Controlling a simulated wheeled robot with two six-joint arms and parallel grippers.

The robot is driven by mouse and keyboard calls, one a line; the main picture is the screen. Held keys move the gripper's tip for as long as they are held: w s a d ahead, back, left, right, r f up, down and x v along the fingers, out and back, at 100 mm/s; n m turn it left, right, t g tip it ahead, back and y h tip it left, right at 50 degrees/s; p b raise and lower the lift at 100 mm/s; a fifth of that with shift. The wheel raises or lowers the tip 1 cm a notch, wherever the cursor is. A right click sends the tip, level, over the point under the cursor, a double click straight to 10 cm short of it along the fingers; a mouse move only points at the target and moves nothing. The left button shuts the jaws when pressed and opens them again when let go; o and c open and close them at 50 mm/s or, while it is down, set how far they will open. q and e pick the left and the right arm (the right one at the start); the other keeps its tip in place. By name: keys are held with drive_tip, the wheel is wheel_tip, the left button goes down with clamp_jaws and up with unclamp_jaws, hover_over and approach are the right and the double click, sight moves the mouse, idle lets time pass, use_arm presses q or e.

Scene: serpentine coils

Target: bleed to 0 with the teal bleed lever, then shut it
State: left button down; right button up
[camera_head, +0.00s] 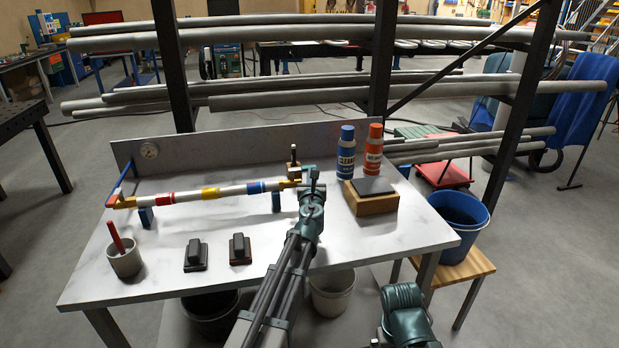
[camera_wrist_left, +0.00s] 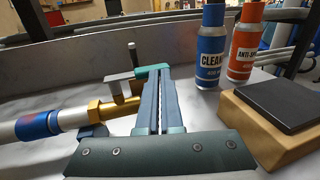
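My left gripper (camera_head: 314,175) reaches the right end of the banded pipe (camera_head: 205,193). In the left wrist view its fingers (camera_wrist_left: 160,75) lie close together with a thin gap. A teal piece (camera_wrist_left: 146,72), probably the bleed lever, shows at the fingertips; it also shows in the head view (camera_head: 306,171). I cannot tell whether the fingers grip it or only touch it. A brass fitting (camera_wrist_left: 100,112) with a grey block and a black-knobbed stem (camera_wrist_left: 133,55) sits just left of the fingers. The gauge (camera_head: 149,150) is at the back left; its reading is too small to tell.
A blue bottle (camera_head: 346,152) and an orange bottle (camera_head: 373,150) stand behind a wooden block with a dark top (camera_head: 371,197). Two dark blocks (camera_head: 195,256) (camera_head: 240,249) and a cup with a red stick (camera_head: 124,260) are at the front left. The right front of the table is clear.

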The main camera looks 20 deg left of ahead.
use_arm(q)
drive_tip(key=shift+w, duration=0.1)
drive_tip(key=w+d+v, duration=0.1)
drive_tip(key=d+v, duration=0.2)
drive_tip(key=v, duration=1)
drive_tip(key=shift+s+d, duration=0.25)
drive_tip(key=shift+s, duration=0.15)
use_arm(e)
drive_tip(key=shift+s+d, duration=0.15)
drive_tip(key=shift+d, duration=0.15)
